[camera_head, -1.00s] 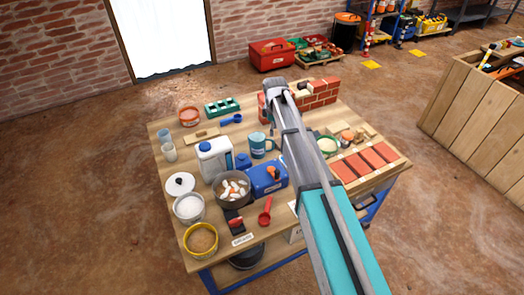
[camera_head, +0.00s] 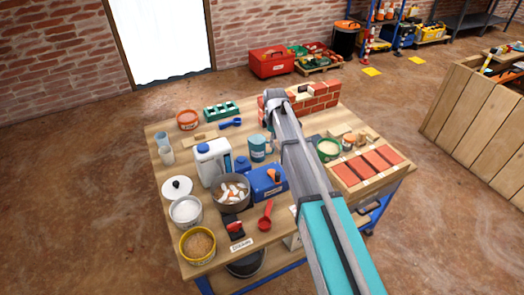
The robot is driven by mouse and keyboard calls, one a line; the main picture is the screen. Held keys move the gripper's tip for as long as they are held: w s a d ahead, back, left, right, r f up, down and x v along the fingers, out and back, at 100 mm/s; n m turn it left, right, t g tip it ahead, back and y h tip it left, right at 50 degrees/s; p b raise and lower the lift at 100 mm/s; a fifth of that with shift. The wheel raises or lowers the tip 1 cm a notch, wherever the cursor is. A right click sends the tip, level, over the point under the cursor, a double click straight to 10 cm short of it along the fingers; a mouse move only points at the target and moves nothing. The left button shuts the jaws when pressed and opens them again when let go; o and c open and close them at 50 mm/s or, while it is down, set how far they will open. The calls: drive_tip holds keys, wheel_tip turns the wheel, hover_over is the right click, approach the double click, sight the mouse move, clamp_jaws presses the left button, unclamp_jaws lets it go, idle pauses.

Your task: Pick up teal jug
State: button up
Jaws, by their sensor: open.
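The teal jug (camera_head: 257,148) stands upright near the middle of the wooden workbench, with its handle on the right side. My arm reaches over the bench from the lower right and passes just right of the teal jug. The grey far end of my arm is near the small brick wall, beyond the jug. I cannot make out my gripper's fingers; they are hidden by the arm or too small to tell.
A pot (camera_head: 233,193), a white bowl (camera_head: 186,212) and a yellow-rimmed bowl (camera_head: 197,244) crowd the bench's left and front. The brick wall (camera_head: 318,98) stands at the back right. A wooden tray of bricks (camera_head: 365,172) lies on the right.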

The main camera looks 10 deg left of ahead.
sight(273, 150)
drive_tip(key=shift+f, duration=0.1)
drive_tip(key=shift+w+f+b, duration=0.15)
drive_tip(key=shift+f+b, duration=2.4)
drive_tip(key=shift+b, duration=0.1)
clamp_jaws()
